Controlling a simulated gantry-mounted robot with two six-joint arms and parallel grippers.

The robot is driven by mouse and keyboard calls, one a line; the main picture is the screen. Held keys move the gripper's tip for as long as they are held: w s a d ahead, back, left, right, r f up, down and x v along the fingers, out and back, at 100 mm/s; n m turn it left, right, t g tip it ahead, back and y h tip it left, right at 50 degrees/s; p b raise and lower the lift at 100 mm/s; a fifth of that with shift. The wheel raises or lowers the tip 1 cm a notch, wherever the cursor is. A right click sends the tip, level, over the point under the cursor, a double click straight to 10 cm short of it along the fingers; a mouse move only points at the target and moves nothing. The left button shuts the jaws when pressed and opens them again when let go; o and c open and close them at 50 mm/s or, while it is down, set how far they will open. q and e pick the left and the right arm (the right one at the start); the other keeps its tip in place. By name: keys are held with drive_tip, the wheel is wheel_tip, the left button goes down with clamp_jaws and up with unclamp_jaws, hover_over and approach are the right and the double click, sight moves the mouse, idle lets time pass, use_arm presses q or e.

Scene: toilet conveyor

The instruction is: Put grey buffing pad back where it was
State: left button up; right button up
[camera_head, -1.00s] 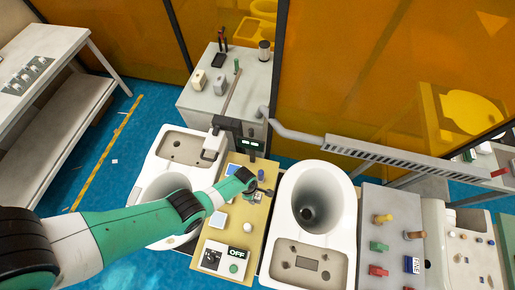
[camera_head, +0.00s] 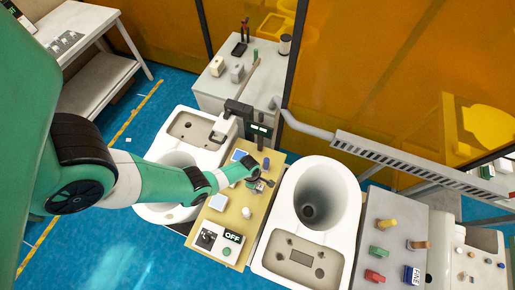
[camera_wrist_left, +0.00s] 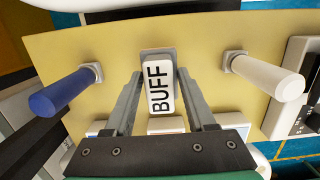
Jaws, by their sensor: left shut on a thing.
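My left gripper (camera_head: 264,184) is low over the yellow board (camera_head: 235,222) between the two toilets. In the left wrist view its fingers (camera_wrist_left: 160,78) stand on either side of a block with a white face marked BUFF (camera_wrist_left: 159,88), and they are shut on it. The block is at a grey rectangular spot on the yellow board (camera_wrist_left: 205,40), between a blue peg (camera_wrist_left: 65,92) and a white peg (camera_wrist_left: 270,78). Whether the block is fully seated there cannot be told. My right gripper is not in view.
A white toilet (camera_head: 318,205) stands right of the board and another (camera_head: 185,130) left of it. An OFF panel (camera_head: 222,243) is at the board's front. A grey panel with coloured pegs (camera_head: 390,250) is at the right.

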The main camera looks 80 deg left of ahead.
use_arm(q)
wheel_tip(320, 180, down, 4)
drive_tip(key=b, duration=0.3)
drive_tip(key=shift+r, duration=0.25)
drive_tip(key=shift+f, duration=0.25)
drive_tip(key=o, duration=1.3)
drive_tip(key=shift+r, duration=0.15)
